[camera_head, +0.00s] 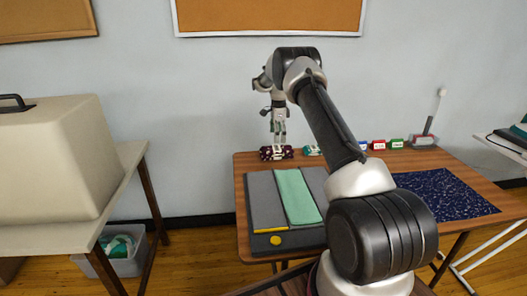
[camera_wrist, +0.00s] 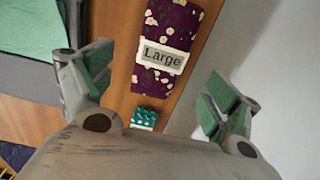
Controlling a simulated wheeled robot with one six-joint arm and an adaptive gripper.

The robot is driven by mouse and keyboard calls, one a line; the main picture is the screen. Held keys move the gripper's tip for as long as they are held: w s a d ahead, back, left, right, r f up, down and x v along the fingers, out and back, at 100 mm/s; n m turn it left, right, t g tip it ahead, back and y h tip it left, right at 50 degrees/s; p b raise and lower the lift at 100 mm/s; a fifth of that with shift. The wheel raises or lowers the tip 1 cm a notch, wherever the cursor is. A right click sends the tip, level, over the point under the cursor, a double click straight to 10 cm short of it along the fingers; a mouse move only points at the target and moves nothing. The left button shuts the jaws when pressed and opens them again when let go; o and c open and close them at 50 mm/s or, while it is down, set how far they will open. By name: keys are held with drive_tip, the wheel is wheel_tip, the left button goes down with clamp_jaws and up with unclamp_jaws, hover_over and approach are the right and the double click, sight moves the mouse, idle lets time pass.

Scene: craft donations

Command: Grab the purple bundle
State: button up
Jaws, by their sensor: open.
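The purple bundle (camera_head: 266,153) is dark purple with a pale floral print and sits at the back left of the wooden table. In the wrist view the purple bundle (camera_wrist: 187,20) lies ahead of the fingers, with a white band (camera_wrist: 162,56) reading "Large". My gripper (camera_head: 278,144) is above the bundle, pointing down. In the wrist view my gripper (camera_wrist: 158,84) has its fingers wide apart with nothing held between them. Whether a fingertip touches the bundle I cannot tell.
A teal patterned bundle (camera_wrist: 143,117) lies close to the purple one. Red (camera_head: 378,145) and green (camera_head: 396,143) labelled items stand along the back edge. A grey mat (camera_head: 262,194) with green cloth (camera_head: 296,196) and a dark blue patterned cloth (camera_head: 445,194) cover the table's front. A wall is close behind.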

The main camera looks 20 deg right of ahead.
sight(276, 148)
drive_tip(key=f, duration=0.3)
drive_tip(key=shift+w+a+f, duration=0.1)
drive_tip(key=shift+w, duration=0.1)
wheel_tip(276, 148, down, 5)
drive_tip(key=shift+f, duration=0.1)
drive_tip(key=c, duration=1.2)
